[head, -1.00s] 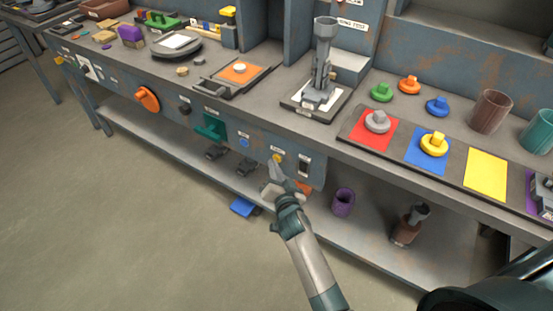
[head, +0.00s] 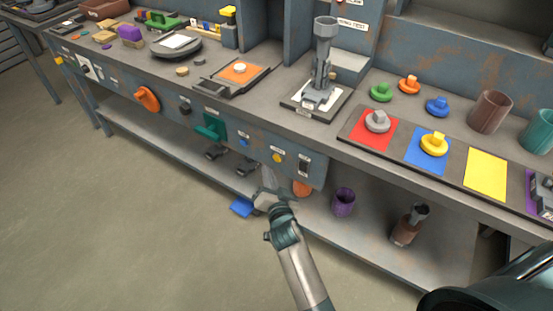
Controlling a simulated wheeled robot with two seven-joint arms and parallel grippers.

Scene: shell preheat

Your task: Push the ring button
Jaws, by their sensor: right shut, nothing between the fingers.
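A round yellow button (head: 277,157) sits on the bench's front panel, with a small label above it that is too small to read. A blue button (head: 244,142) is to its left and a dark switch (head: 303,166) to its right. I cannot read which one is labelled ring. My right gripper (head: 268,182) is shut and empty. It shows just below the yellow button, apart from it, in front of the lower shelf. My left gripper is not in view.
The lower shelf holds a purple cup (head: 343,202) and a brown container (head: 407,228) right of my gripper. A green handle (head: 211,128) and an orange knob (head: 147,99) stick out of the panel to the left.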

